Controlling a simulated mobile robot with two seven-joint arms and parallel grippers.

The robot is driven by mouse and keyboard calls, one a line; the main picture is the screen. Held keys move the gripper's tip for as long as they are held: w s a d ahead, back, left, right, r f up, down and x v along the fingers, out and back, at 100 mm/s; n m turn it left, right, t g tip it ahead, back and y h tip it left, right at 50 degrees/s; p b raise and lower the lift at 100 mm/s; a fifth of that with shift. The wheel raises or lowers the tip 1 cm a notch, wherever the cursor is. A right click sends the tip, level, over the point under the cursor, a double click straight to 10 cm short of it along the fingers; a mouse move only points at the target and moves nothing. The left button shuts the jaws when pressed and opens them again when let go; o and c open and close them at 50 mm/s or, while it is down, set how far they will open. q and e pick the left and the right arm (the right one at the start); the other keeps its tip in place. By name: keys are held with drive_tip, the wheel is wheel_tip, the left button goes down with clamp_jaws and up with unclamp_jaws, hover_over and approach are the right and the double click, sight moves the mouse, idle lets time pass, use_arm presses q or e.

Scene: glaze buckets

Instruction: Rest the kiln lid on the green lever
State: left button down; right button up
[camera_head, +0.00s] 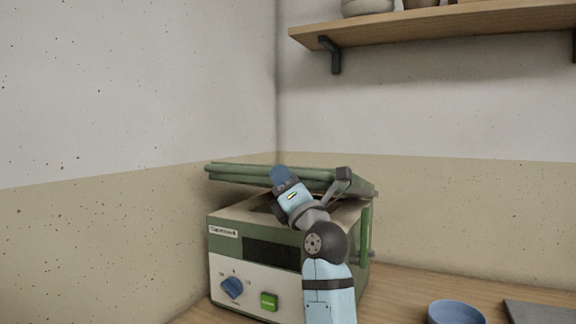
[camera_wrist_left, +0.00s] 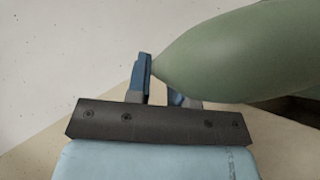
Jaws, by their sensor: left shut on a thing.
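The kiln (camera_head: 225,262) stands on the table in the corner, a cream and green box with a dark front window. Its green lid (camera_head: 235,173) is raised a little above the body, with a gap under it. My left gripper (camera_head: 280,176) is at the lid's front edge. In the left wrist view its blue fingers (camera_wrist_left: 160,80) are shut on the tapered end of the green lid (camera_wrist_left: 230,55). A green upright bar, seemingly the green lever (camera_head: 366,232), is at the kiln's right side. My arm hides part of the kiln front.
A blue bowl (camera_head: 456,312) and a dark grey flat item (camera_head: 540,312) lie on the wooden table (camera_head: 400,288) to the right. A wooden shelf (camera_head: 440,24) with pots hangs above. Walls close in behind and to the left of the kiln.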

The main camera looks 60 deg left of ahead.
use_arm(q)
drive_tip(key=shift+s+d+f, duration=0.1)
drive_tip(key=shift+s+f, duration=0.05)
drive_tip(key=shift+f, duration=0.55)
drive_tip(key=shift+s+d+f, duration=0.1)
drive_tip(key=shift+s+f, duration=0.05)
drive_tip(key=shift+f, duration=0.5)
use_arm(e)
drive_tip(key=shift+f+g, duration=0.4)
drive_tip(key=shift+f, duration=0.3)
use_arm(q)
drive_tip(key=c, duration=1)
unclamp_jaws()
drive_tip(key=shift+a, duration=0.1)
drive_tip(key=shift+b, duration=0.3)
